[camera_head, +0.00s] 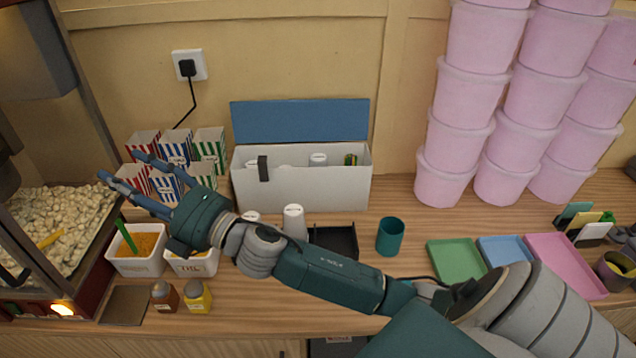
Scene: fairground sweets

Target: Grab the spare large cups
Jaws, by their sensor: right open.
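Striped popcorn cartons stand in two rows at the back left: red (142,140), blue (178,141) and green (211,143) ones behind, with more of the same colours in front. I cannot tell which of them, if any, are the spare large cups. My right gripper (121,165) is open and reaches across from the right, its fingers in front of the front-row cartons and partly hiding them. No carton is seen between its fingers, and contact is unclear. My left gripper is not in view.
A white box (300,190) with a raised blue lid stands at the back centre. Tall stacks of pink tubs (452,135) stand right. A popcorn bin (60,235) is left. White tubs (128,264), bottles (198,299) and a teal cup (390,237) stand near my arm.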

